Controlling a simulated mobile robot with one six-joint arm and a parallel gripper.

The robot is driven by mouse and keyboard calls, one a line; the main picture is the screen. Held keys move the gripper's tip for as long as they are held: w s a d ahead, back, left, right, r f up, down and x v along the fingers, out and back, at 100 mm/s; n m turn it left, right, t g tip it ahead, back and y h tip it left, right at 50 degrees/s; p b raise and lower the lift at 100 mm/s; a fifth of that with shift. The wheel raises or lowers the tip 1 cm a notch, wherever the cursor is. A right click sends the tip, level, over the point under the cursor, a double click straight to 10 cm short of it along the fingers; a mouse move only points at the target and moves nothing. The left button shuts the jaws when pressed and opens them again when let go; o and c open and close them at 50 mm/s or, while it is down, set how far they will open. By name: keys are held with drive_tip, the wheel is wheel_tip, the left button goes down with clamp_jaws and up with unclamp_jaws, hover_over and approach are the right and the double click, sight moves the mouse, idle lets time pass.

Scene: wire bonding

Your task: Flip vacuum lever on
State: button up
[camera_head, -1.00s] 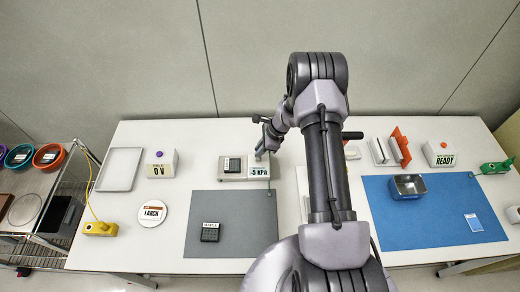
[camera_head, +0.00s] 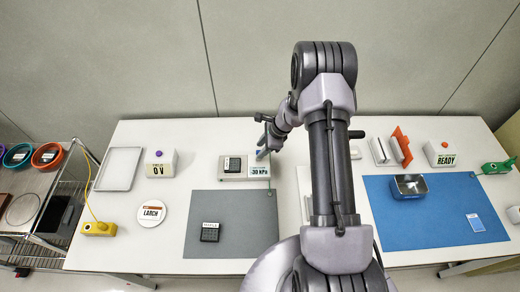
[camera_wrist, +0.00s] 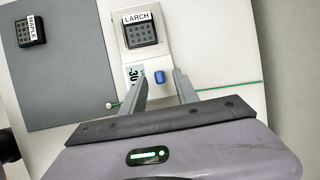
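The vacuum station (camera_head: 228,174) is a beige block at the back middle of the table. A dark chip tray (camera_head: 233,164) sits on it, labelled LARCH in the wrist view (camera_wrist: 140,32). Its display (camera_head: 259,170) reads -30 kPa. The vacuum lever's blue tip (camera_wrist: 159,76) shows beside the display in the wrist view. My gripper (camera_wrist: 160,82) is at the station's right end, its two fingers apart, one on each side of the blue tip. Gaps show between the tip and both fingers. The lever's lower part cannot be made out.
A grey mat (camera_head: 232,230) with a MAPLE chip tray (camera_head: 210,232) lies in front of the station. A box reading 0 V (camera_head: 160,164) stands to the left. A blue mat (camera_head: 430,222) with a metal-lined bin (camera_head: 410,186) lies right of my arm.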

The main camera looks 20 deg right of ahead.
drive_tip(key=p+v, duration=0.2)
drive_tip(key=v, duration=1.3)
drive_tip(key=shift+r, duration=0.25)
drive_tip(key=shift+d+r+p, duration=0.1)
drive_tip(key=shift+d+p, duration=0.05)
drive_tip(key=shift+p, duration=0.15)
